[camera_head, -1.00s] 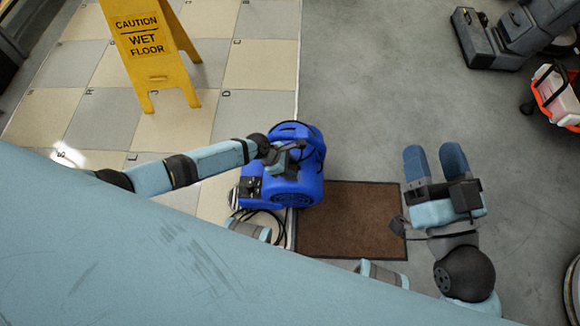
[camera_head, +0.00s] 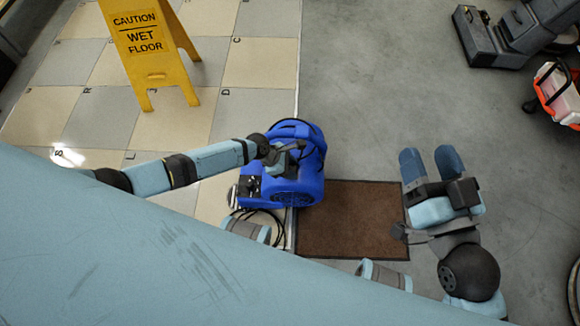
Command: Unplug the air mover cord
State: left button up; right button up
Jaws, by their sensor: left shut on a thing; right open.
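The blue air mover (camera_head: 308,190) stands at the seam between the tiled floor and the grey floor, beside the brown mat. Its black cord (camera_head: 262,214) lies in loops on the floor at the lower left of the air mover. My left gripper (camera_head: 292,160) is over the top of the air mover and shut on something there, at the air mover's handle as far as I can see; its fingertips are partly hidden. My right gripper (camera_head: 428,164) is open and empty, over the grey floor to the right of the mat. The plug and any outlet are not clearly visible.
A yellow wet floor sign (camera_head: 145,45) stands on the tiles at the upper left. A brown mat (camera_head: 352,222) lies right of the air mover. A dark machine (camera_head: 488,42) and a red and white case (camera_head: 557,95) are at the upper right. The grey floor between is clear.

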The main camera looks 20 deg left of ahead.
pick_arm(q)
jog(key=shift+f, duration=0.3)
dwell(0.8)
jog(key=shift+p, duration=0.5)
jog(key=shift+f, duration=0.35)
jog(key=o, duration=1.3)
